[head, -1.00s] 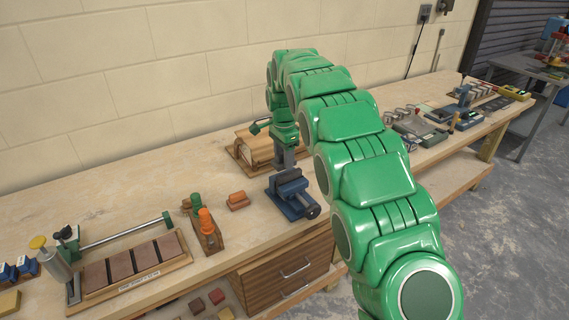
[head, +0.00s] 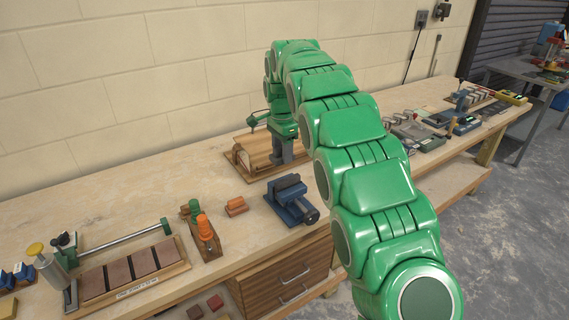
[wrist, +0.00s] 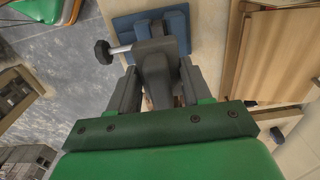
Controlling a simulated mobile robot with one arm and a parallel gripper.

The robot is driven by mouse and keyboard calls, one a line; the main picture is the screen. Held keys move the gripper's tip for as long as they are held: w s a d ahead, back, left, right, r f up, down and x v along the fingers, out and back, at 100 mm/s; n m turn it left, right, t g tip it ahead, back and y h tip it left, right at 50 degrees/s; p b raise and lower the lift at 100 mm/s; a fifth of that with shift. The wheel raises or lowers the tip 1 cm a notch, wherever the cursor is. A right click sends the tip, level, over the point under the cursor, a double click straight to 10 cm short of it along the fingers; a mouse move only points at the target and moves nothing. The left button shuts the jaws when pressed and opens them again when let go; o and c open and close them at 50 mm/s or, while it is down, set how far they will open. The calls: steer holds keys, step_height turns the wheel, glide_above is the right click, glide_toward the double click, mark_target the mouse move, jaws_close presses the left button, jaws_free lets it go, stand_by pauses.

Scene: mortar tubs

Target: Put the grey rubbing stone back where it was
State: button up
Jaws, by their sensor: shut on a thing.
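My gripper (head: 283,152) is over the back of the bench, in front of the wooden slatted piece and behind the blue vise. In the wrist view its two dark grey fingers (wrist: 157,84) are closed on a grey block, which I take to be the grey rubbing stone (wrist: 155,72). The stone is partly hidden by the fingers and blends with grey parts beyond it. In the head view the stone cannot be told apart from the grey fingers. Whether it touches anything below is not clear.
The blue vise (head: 291,200) stands near the bench's front edge, close to my gripper. The wooden slatted piece (head: 250,160) lies behind. An orange-brown block (head: 236,206), a holder with orange and green handles (head: 208,245) and a sharpening stone board (head: 130,272) are left. Bench between them is bare.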

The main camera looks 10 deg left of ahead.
steer(key=s+d+f, duration=0.1)
steer(key=s+f, duration=0.2)
steer(key=s, duration=1)
steer(key=s+f, duration=0.3)
steer(key=s, duration=0.9)
glide_above(252, 232)
steer(key=s, duration=0.1)
steer(key=f, duration=0.8)
steer(key=shift+d, duration=0.3)
steer(key=shift+w+a+f, duration=0.3)
steer(key=shift+w+f, duration=0.2)
steer(key=shift+f, duration=0.25)
steer(key=shift+w+a+f, duration=0.1)
steer(key=shift+f, duration=1.5)
steer(key=shift+f, duration=0.1)
